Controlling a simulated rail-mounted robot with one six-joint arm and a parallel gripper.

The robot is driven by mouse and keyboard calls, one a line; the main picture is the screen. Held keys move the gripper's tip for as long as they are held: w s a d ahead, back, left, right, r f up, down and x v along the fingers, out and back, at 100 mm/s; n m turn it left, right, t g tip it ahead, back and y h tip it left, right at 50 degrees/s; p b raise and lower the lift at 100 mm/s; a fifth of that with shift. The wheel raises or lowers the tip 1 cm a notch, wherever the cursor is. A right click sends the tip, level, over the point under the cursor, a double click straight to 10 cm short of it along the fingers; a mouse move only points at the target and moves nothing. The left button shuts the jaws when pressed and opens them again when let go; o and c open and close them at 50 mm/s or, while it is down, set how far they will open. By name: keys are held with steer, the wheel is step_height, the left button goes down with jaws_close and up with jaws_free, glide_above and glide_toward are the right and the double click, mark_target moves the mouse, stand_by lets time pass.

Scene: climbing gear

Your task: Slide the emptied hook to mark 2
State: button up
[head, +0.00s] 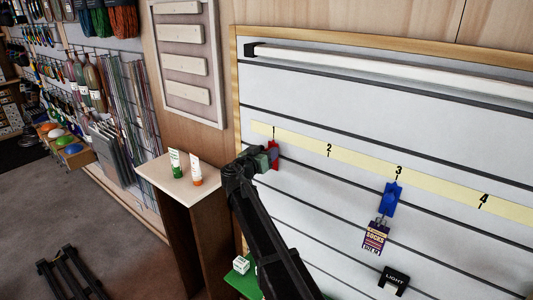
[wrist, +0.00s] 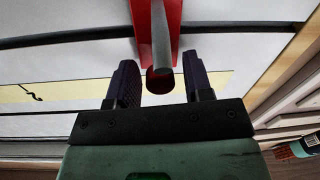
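The red hook (head: 274,152) is on the slatted wall just below mark 1 (head: 273,134). In the wrist view the red hook (wrist: 174,14) shows its red back piece and a grey prong with a red end, and nothing hangs on it. My gripper (head: 268,158) is at the red hook. In the wrist view my gripper (wrist: 160,72) has its two dark fingers apart, one on each side of the prong's end, with gaps on both sides. Mark 2 (head: 329,150) is on the yellow strip (head: 355,161), right of the hook; the slat there is bare.
A blue hook (head: 390,198) below mark 3 holds a purple socks pack (head: 376,238). A black LIGHT piece (head: 394,280) is lower down. Two tubes (head: 176,163) (head: 196,171) stand on a ledge (head: 180,187) at left. A white box (head: 240,265) sits on a green surface (head: 236,281).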

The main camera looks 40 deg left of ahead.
jaws_close()
